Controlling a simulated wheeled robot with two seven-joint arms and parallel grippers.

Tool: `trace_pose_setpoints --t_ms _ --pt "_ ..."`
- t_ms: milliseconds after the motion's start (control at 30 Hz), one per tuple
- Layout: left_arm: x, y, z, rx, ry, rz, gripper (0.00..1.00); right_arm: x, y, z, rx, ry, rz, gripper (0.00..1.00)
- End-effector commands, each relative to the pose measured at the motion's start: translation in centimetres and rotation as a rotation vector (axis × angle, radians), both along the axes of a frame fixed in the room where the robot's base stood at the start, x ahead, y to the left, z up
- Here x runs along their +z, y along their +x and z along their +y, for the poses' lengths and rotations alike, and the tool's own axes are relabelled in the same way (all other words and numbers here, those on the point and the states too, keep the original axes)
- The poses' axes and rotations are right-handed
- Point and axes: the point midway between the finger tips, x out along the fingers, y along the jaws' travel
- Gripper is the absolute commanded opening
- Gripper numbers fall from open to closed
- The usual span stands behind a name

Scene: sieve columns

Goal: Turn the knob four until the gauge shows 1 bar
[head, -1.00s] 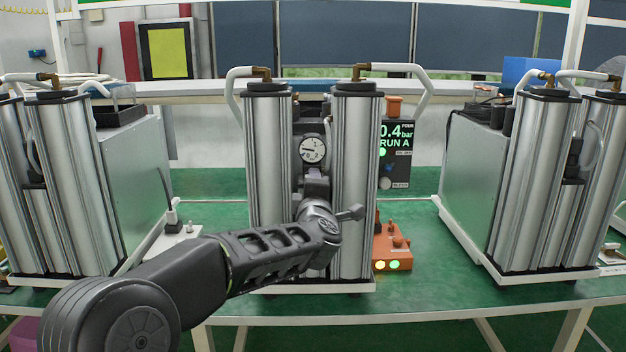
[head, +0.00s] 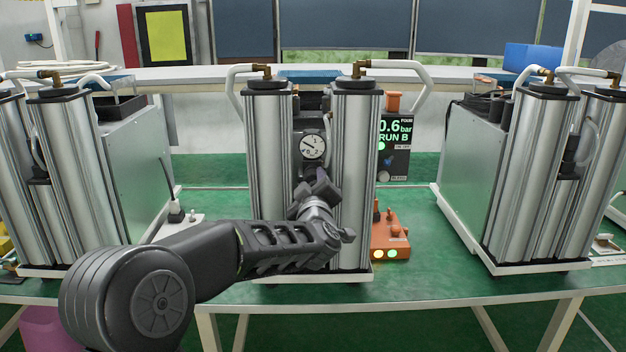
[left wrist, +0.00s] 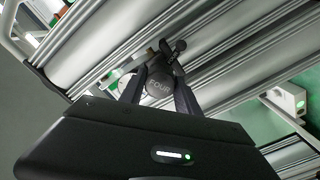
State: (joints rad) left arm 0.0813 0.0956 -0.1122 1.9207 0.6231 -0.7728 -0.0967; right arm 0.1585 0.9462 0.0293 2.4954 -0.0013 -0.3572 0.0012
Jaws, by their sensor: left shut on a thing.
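The knob four (left wrist: 160,84), dark and round with "FOUR" lettering, sits between the fingers of my left gripper (left wrist: 159,78) in the left wrist view. The gripper (head: 318,188) is shut on it between the two silver columns of the middle unit. In the head view the gripper mostly hides the knob. The round white gauge (head: 313,146) is just above; its needle points to the upper left, and its small numbers are hard to read. The display (head: 394,135) labelled FOUR reads 0.6 bar, RUN B. My right gripper is not in view.
The silver columns (head: 268,180) and (head: 353,150) stand close on both sides of my gripper. An orange box (head: 390,238) with lit lamps is right of the unit. Similar column units stand left (head: 62,180) and right (head: 530,180). Green table shows between them.

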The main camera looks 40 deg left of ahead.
Motion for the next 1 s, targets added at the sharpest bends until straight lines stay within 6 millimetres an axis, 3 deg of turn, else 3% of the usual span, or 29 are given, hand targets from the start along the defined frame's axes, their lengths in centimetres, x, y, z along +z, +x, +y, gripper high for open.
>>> trace_pose_setpoints --t_ms 433,467,700,1000 --pt "-0.25 0.02 -0.07 -0.001 0.009 0.012 0.0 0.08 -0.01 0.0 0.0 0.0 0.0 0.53" --pt "-0.25 0.02 -0.07 -0.001 0.009 0.012 0.4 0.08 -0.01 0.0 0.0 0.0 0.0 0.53" --pt "-0.13 0.01 -0.04 -0.001 0.01 0.01 0.6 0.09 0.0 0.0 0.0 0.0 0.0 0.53" --pt "-0.05 -0.12 -0.12 -0.001 0.01 0.008 0.6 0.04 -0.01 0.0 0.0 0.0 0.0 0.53"
